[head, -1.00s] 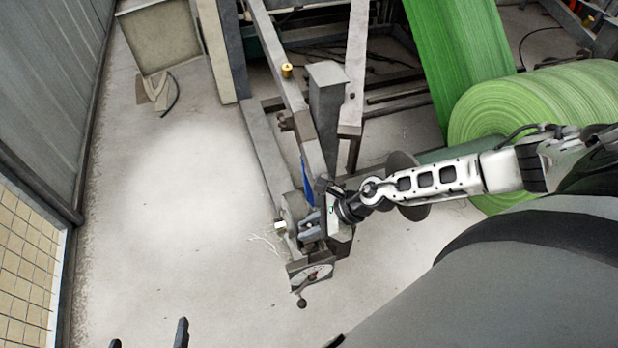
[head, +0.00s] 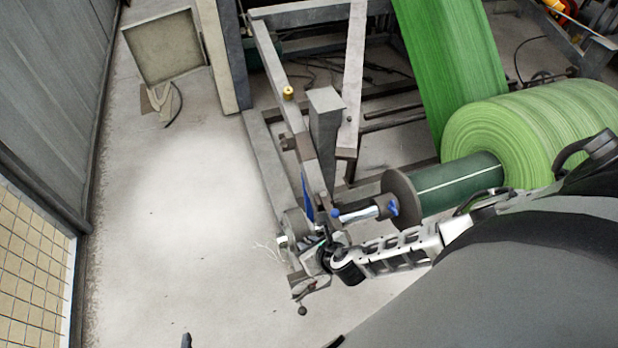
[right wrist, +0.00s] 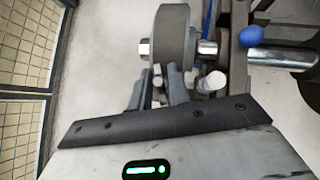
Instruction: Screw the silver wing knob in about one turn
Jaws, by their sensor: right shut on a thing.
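My right gripper (head: 312,243) is at the end of the roll stand's arm in the head view, beside a grey round housing (head: 293,222). In the right wrist view its two dark fingers (right wrist: 158,80) are close together, just below the same housing (right wrist: 172,38), and shut on a small piece. I take this piece to be the silver wing knob, mostly hidden by the fingers. A pale round peg (right wrist: 212,82) stands just right of the fingers. One dark fingertip of my left gripper (head: 187,341) shows at the bottom edge of the head view, far from the stand.
A blue-ended silver shaft (head: 365,213) leads to a dark flange and the green roll (head: 535,125) at the right. A dial box with a crank (head: 302,290) hangs below my right gripper. A grey post (head: 325,130) stands behind. Floor at the left (head: 180,220) is clear.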

